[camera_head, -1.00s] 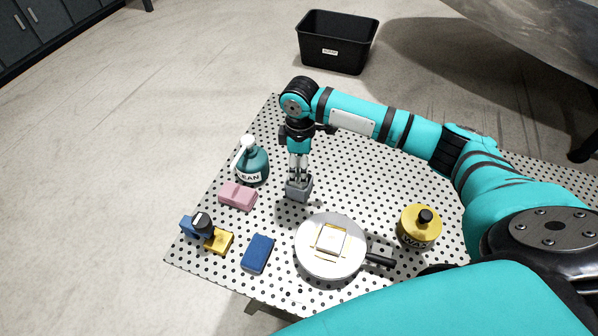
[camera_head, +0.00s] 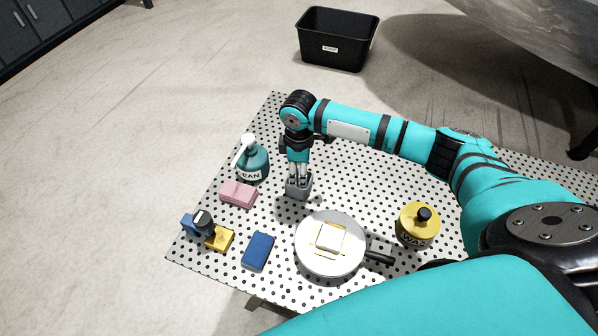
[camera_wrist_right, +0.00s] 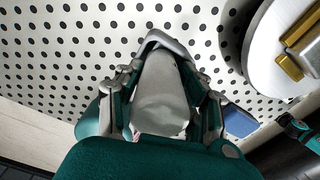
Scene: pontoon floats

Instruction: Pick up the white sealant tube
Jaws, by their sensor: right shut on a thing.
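The white sealant tube (camera_wrist_right: 160,105) shows in the right wrist view as a pale grey-white tapered body between my fingers. My right gripper (camera_wrist_right: 165,98) is shut on it, with a finger on each side. My left gripper is not in view.
A black bin (camera_head: 338,45) stands on the floor beyond.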

